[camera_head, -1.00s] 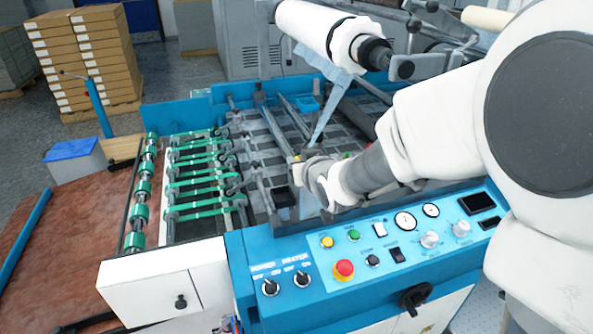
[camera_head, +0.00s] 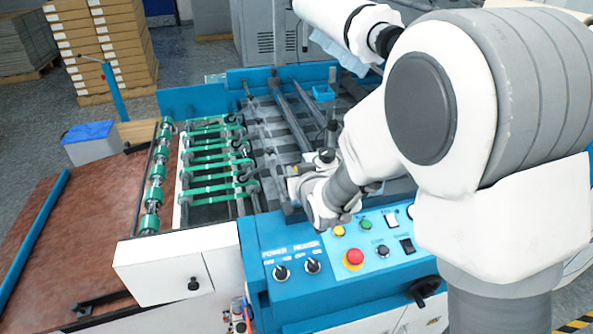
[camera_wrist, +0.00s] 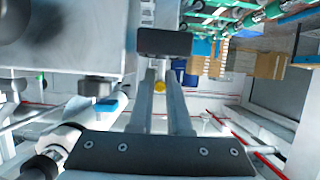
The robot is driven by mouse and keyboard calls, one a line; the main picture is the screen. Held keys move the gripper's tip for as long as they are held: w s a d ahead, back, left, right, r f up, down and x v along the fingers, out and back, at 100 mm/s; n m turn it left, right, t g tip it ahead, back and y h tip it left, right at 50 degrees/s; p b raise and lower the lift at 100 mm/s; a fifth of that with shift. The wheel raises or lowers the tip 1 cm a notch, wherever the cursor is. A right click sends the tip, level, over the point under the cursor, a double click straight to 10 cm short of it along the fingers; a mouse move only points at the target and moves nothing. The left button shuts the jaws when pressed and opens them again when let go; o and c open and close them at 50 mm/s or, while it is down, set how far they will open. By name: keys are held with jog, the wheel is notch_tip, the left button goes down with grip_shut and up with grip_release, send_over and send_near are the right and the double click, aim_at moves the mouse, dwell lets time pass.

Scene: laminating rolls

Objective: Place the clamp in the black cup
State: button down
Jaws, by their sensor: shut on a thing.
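My gripper (camera_head: 296,178) is low over the front part of the blue machine's bed, just behind the control panel, with my arm coming in from the right. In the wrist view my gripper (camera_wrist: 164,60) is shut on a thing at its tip. A dark block (camera_wrist: 165,42) shows there, taken as the clamp, though its shape is hard to make out. I cannot make out the black cup in either view now; my gripper and arm cover part of the bed.
The control panel (camera_head: 340,262) with knobs and a red button is close in front of my gripper. Green rollers (camera_head: 215,160) lie left of it. A white roll (camera_head: 350,22) hangs behind. A brown tabletop (camera_head: 75,235) at left is mostly bare.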

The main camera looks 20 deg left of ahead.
jog(key=shift+f, duration=0.15)
jog(key=c, duration=0.9)
grip_release()
jog(key=shift+o, duration=0.2)
jog(key=shift+d+r, duration=0.1)
jog(key=shift+r, duration=0.2)
jog(key=s+d+r+m+g+h, duration=0.2)
jog(key=s+d+r, duration=0.1)
jog(key=s+d, duration=0.6)
jog(key=s+d+r+m+g+h, duration=0.2)
jog(key=s+d+r, duration=0.1)
jog(key=s+d, duration=0.6)
jog(key=s+d+r+m+g+h, duration=0.2)
jog(key=s+d, duration=0.6)
jog(key=d, duration=0.5)
notch_tip(320, 180, up, 2)
jog(key=shift+s+d+r+h+b, duration=0.1)
jog(key=shift+s+d+h+b, duration=0.1)
jog(key=shift+s+h+b, duration=0.25)
